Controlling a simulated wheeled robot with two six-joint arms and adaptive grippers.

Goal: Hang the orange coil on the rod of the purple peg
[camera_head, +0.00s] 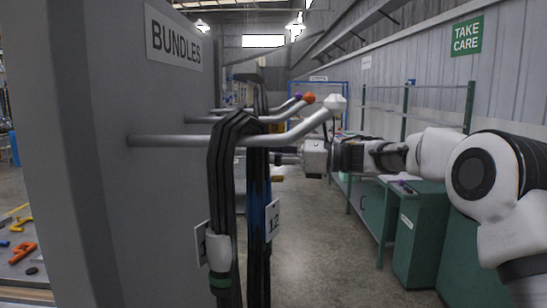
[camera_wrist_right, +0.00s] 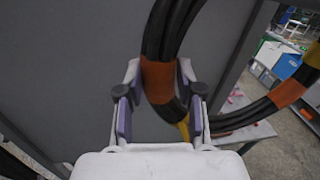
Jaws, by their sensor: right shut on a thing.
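The purple peg (camera_head: 298,96) is the farthest of three rods on the grey panel, its purple tip just behind the orange tip. My right gripper (camera_wrist_right: 160,92) is shut on the orange coil (camera_wrist_right: 158,82), a black hose bundle with orange bands, at one band. In the head view, my right gripper (camera_head: 291,159) reaches in from the right below the rod tips, behind the near hanging hoses. These hoses mostly hide the held coil there, and I cannot tell how it sits relative to the purple rod. My left gripper is not in view.
The white-tipped rod (camera_head: 336,102) is nearest and carries a black bundle (camera_head: 222,180). The orange-tipped rod (camera_head: 309,98) is behind it. A bundle with blue (camera_head: 257,215) and a tag 12 (camera_head: 272,220) hangs beyond. Green cabinets (camera_head: 420,230) stand right; the aisle floor is clear.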

